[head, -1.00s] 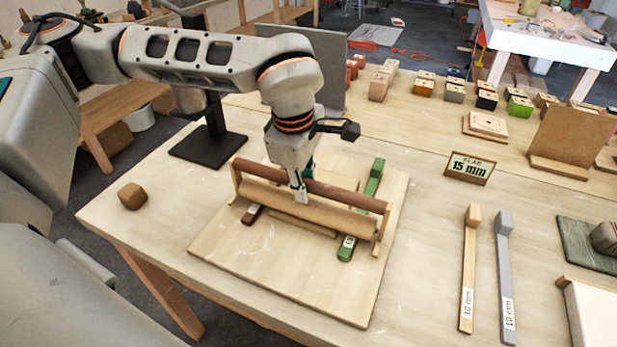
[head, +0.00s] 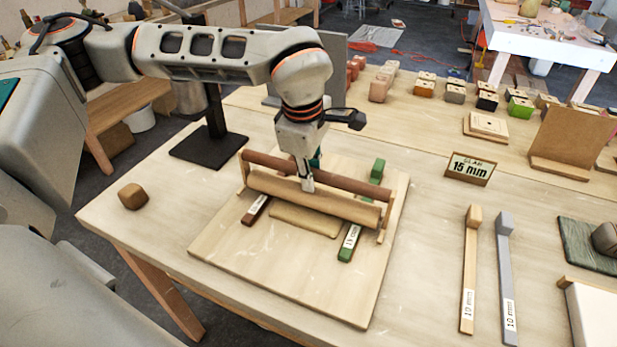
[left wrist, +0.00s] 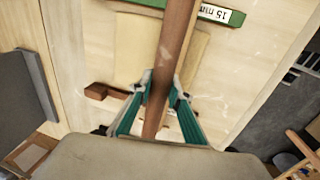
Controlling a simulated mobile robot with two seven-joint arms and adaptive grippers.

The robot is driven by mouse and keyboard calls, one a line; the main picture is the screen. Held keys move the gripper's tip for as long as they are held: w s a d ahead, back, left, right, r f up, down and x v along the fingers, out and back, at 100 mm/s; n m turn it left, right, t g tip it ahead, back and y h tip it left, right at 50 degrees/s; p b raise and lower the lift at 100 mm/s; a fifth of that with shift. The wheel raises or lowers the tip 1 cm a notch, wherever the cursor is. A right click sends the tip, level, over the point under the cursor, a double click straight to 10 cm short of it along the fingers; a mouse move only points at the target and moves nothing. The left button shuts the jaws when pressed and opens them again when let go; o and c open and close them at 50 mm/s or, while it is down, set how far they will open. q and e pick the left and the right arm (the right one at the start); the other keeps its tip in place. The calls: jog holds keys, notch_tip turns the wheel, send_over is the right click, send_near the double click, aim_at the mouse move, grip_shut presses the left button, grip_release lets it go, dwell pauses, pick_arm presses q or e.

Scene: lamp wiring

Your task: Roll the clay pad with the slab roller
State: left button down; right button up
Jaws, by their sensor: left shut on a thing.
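The slab roller has a light wooden cylinder (head: 315,200) and a dark brown bar (head: 345,182) above it, joined by end pieces. My left gripper (head: 307,184) is shut on the middle of the bar; the left wrist view shows the bar (left wrist: 174,50) between its teal fingers (left wrist: 160,88). The tan clay pad (head: 305,221) lies on the board, partly hidden under the roller; it shows on both sides of the bar in the left wrist view (left wrist: 135,48). The roller spans a green rail (head: 350,241) on the right and a brown rail (head: 255,209) on the left. My right gripper is out of view.
The pale board (head: 270,275) lies on the table, its front part clear. Two loose rails, one wooden (head: 468,270) and one grey (head: 507,275), lie further right. A brown lump (head: 132,196) sits at left.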

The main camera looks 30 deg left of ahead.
pick_arm(q)
jog(key=shift+w+a+p, duration=0.2)
jog(key=shift+w+p, duration=0.5)
jog(key=shift+w, duration=2.95)
jog(key=shift+w+f+p, duration=0.15)
jog(key=shift+w+p, duration=0.2)
jog(key=shift+w, duration=1.1)
jog(key=shift+s, duration=0.1)
jog(key=shift+s, duration=0.95)
jog(key=shift+s+p, duration=0.3)
jog(key=shift+s, duration=1.35)
jog(key=shift+s+d+b, duration=0.15)
jog(key=shift+s, duration=1.15)
jog(key=shift+s+d+b, duration=0.1)
jog(key=shift+s+b, duration=0.05)
jog(key=shift+s, duration=1.1)
jog(key=shift+s+b, duration=0.35)
jog(key=shift+s, duration=1.35)
